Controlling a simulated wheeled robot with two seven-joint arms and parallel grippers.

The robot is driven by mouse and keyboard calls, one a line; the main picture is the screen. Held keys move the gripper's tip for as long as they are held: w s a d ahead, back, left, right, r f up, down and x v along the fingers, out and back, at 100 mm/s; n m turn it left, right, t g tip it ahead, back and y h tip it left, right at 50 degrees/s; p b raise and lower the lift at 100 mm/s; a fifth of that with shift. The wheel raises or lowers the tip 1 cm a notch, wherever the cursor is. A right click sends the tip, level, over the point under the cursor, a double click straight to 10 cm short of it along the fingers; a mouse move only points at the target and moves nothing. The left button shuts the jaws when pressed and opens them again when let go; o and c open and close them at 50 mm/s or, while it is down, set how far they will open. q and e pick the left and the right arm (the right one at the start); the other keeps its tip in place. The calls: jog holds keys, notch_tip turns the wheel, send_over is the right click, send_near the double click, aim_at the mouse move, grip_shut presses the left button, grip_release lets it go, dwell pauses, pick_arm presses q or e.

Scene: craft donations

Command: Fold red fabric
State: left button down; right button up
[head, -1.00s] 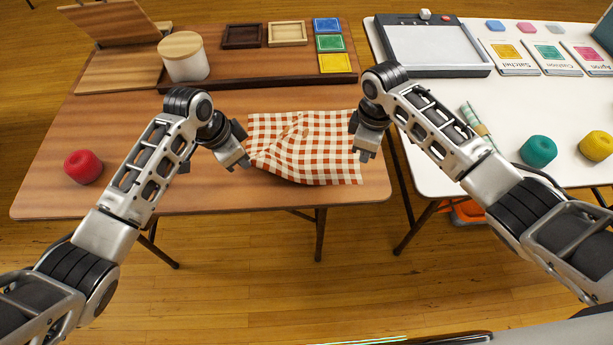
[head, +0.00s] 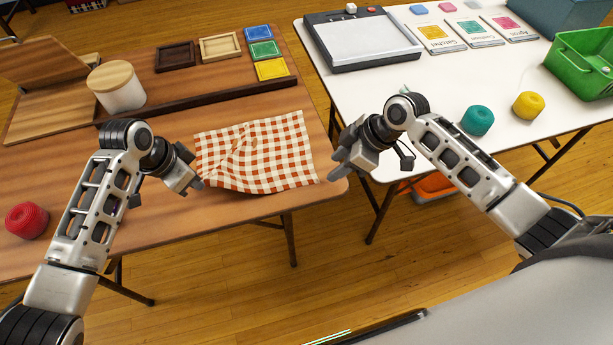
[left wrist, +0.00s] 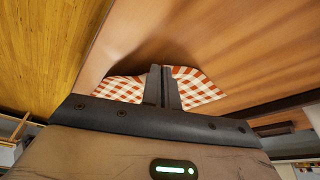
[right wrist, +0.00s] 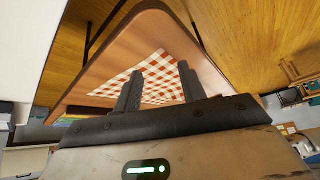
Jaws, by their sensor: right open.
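The red fabric (head: 270,155) is a red-and-white checked cloth on the brown table. It lies mostly flat, with wrinkles in its left half. My left gripper (head: 197,184) is at its near left corner, low over the table. In the left wrist view the fingers (left wrist: 162,85) are together, with the checked cloth (left wrist: 198,86) showing on both sides; they look shut on its edge, though the contact itself is hidden. My right gripper (head: 338,166) is off the fabric's right edge, by the table corner. In the right wrist view its fingers (right wrist: 160,88) are apart and empty.
A red yarn ball (head: 26,220) is at the left. A white table (head: 400,95) with a teal yarn ball (head: 478,120) is at the right. A gap separates the tables.

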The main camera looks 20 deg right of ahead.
aim_at(308, 177)
jog(key=shift+t+y, duration=0.6)
jog(key=shift+t, duration=0.2)
jog(key=shift+x, duration=3.2)
jog(key=shift+s, duration=0.1)
jog(key=shift+a, duration=0.1)
jog(key=shift+c, duration=0.4)
grip_shut()
jog(key=shift+r, duration=2.5)
